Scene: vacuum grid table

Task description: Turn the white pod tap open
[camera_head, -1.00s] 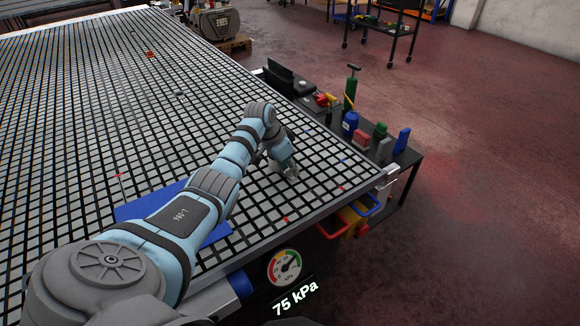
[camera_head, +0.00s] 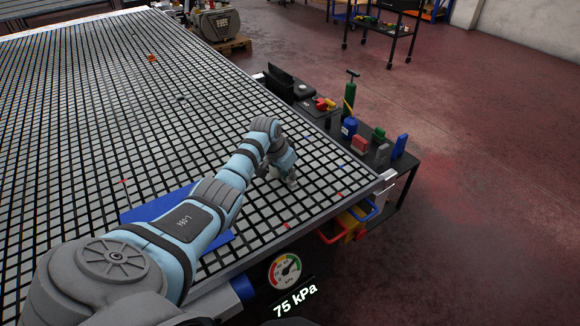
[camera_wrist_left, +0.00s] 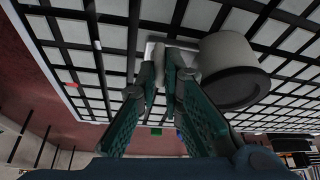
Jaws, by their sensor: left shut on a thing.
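The white pod (camera_wrist_left: 228,58) is a pale cylinder with a dark end, right of the fingers in the left wrist view. Its tap (camera_wrist_left: 171,62) is a small light grey lever beside the cylinder, between my fingertips. My left gripper (camera_wrist_left: 168,82) is shut on this tap, with one dark green finger on each side. In the head view my left gripper (camera_head: 289,180) is low over the grid table (camera_head: 200,130), near its right front edge. The pod is too small and covered there to make out clearly. My right gripper is not in view.
A blue sheet (camera_head: 150,208) lies on the table under my left arm. A black side cart (camera_head: 400,163) with bottles and blocks stands off the right edge. A gauge (camera_head: 285,270) reading 75 kPa is at the front edge. The grid beyond the gripper is mostly clear.

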